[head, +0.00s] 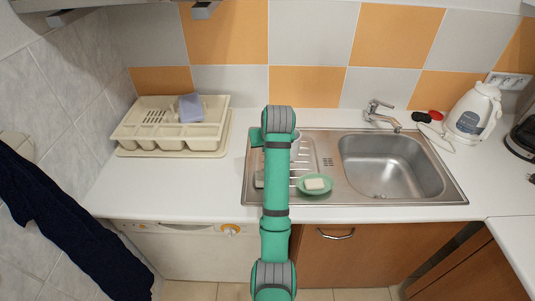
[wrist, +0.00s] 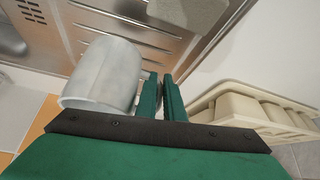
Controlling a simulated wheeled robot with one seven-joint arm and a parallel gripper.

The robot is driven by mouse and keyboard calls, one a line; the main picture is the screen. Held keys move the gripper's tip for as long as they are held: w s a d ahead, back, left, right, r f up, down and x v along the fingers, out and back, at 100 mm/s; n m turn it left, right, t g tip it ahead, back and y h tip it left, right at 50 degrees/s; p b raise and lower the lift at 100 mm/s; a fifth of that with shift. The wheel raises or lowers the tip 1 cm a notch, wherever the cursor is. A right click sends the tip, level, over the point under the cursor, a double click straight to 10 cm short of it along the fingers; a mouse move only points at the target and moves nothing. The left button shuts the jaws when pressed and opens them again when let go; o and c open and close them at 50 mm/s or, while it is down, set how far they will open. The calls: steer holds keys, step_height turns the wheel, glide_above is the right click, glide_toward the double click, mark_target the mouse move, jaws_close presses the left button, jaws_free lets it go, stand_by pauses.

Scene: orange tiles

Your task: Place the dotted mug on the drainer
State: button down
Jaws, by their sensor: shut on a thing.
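The mug (wrist: 103,75) is a pale grey-white cup beside my fingers in the wrist view, tilted in the picture. I cannot make out dots on it. My gripper (wrist: 162,95) has its two green fingers close together, shut at the mug's right side, seemingly on its handle; the grip itself is mostly hidden. In the head view my arm hides most of the mug, above the left part of the metal sink unit. The cream drainer (head: 140,140) stands on the counter to the left of my gripper; it also shows at the right of the wrist view (wrist: 228,107).
A blue-grey item (head: 190,107) sits in the drainer's back part. A green dish (head: 314,190) with soap lies on the drainboard. The sink basin (head: 390,168), faucet (head: 381,110) and white kettle (head: 476,110) are to the right. Counter in front of the drainer is clear.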

steer(key=shift+x, duration=0.9)
steer(key=shift+w+f, duration=0.2)
steer(key=shift+f, duration=1.35)
steer(key=shift+f, duration=0.15)
steer(key=c, duration=1.9)
jaws_free()
steer(key=shift+o, duration=0.2)
steer(key=shift+d, duration=0.1)
